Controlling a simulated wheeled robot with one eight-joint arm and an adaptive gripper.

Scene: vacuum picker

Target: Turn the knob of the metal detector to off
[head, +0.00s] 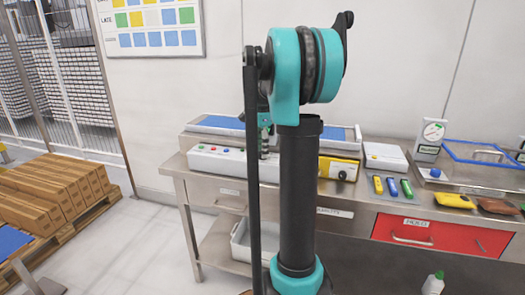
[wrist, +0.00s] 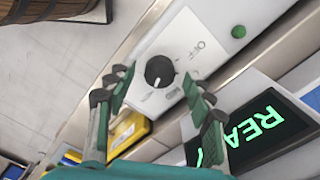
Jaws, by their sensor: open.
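The black round knob (wrist: 160,71) sits on a pale plate (wrist: 192,35) of the metal detector's panel in the wrist view. A white mark on the knob points toward the lower label, away from the printed "OFF" at the plate's upper right. My gripper (wrist: 156,82) is open, with one finger on each side of the knob in the picture. Gaps show between the fingers and the knob, and nothing is held. In the head view, my gripper (head: 264,143) is over the white control box (head: 218,160), partly hidden by my arm, which also hides the knob.
A green button (wrist: 238,32) is beside the plate. A dark screen (wrist: 255,122) with green letters is at the lower right. A yellow box (head: 338,168) stands right of my arm on the steel bench. Cartons (head: 50,190) on a pallet stand at left; floor between is clear.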

